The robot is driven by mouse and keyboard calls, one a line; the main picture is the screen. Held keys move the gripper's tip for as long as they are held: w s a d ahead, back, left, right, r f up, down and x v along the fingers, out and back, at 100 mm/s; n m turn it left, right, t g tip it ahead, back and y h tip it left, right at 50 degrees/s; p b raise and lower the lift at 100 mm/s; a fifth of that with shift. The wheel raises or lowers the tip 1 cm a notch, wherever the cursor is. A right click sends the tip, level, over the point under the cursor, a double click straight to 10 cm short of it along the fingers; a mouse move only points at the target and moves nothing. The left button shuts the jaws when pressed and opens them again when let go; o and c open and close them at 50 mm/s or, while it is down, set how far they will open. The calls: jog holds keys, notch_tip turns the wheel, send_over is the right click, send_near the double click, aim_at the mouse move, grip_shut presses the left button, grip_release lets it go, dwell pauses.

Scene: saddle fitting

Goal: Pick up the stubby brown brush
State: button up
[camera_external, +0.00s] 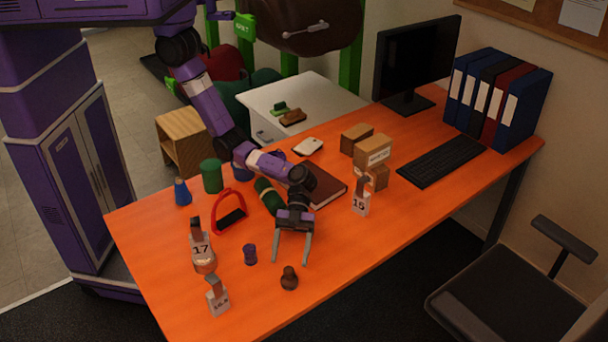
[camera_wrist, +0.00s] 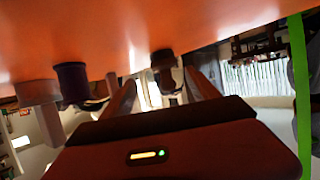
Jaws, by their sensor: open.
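A short, dark brown object with a rounded knob on top (camera_external: 289,279), which looks like the stubby brown brush, stands on the orange table near its front edge. In the wrist view the brown object (camera_wrist: 163,60) shows between my two fingers, beyond their tips. My gripper (camera_external: 290,262) is open and empty, its fingers pointing toward the object with a small gap in the external view. My gripper also shows in the wrist view (camera_wrist: 160,88). Another brown, oblong brush-like item (camera_external: 293,117) lies on the white cabinet, far from my gripper.
A small purple cup (camera_external: 250,254) stands left of my gripper. Tagged items (camera_external: 202,250) and a red stirrup-shaped frame (camera_external: 229,212) are further left. A green roll (camera_external: 268,196) and a brown book (camera_external: 313,184) lie near my arm.

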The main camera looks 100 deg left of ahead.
aim_at(289, 278)
jog(key=shift+w+x, duration=0.2)
jog(key=shift+x, duration=1.55)
jog(key=shift+w+x, duration=0.25)
jog(key=shift+x, duration=1.45)
jog(key=shift+r, duration=0.15)
jog(key=shift+c, duration=0.2)
jog(key=c, duration=1.4)
